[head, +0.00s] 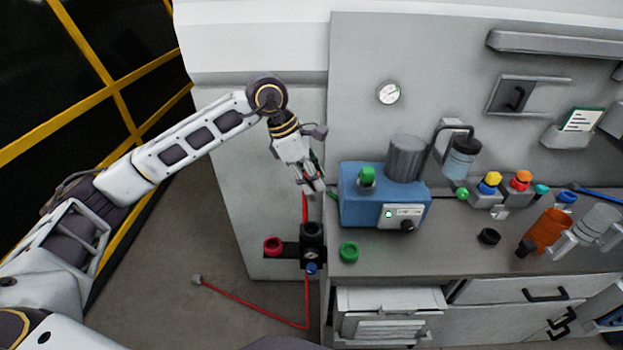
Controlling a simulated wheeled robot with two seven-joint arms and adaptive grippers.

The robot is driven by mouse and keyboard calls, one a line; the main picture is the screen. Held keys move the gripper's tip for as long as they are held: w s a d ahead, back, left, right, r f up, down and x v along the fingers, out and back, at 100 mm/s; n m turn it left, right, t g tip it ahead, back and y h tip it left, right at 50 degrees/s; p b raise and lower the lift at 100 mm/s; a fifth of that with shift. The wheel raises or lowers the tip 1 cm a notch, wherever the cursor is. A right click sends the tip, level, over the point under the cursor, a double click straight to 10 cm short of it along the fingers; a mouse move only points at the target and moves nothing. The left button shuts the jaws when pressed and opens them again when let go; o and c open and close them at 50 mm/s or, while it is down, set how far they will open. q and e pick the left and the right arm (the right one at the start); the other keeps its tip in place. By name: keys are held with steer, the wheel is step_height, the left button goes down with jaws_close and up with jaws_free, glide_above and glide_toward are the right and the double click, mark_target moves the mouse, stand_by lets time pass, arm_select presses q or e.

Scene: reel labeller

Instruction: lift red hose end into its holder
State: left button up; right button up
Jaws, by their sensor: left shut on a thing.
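My left gripper (316,187) is shut at the left edge of the bench, beside the blue machine. A red hose (304,208) hangs straight down from its fingers, and the held end is hidden between them. The hose shows again below the black regulator block (313,236) and runs along the floor to a small grey fitting (197,280). A red ring (273,246) sits on a dark bracket left of the block, below the gripper; I cannot tell for sure that it is the holder. My right gripper is not in view.
The blue machine (356,199) with a grey cylinder stands close right of the gripper. A green ring (348,252) and a black ring (489,236) lie on the bench (440,255). The front middle of the bench is clear.

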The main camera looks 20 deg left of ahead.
arm_select(q)
steer(key=shift+r, duration=0.55)
steer(key=shift+r+p, duration=0.3)
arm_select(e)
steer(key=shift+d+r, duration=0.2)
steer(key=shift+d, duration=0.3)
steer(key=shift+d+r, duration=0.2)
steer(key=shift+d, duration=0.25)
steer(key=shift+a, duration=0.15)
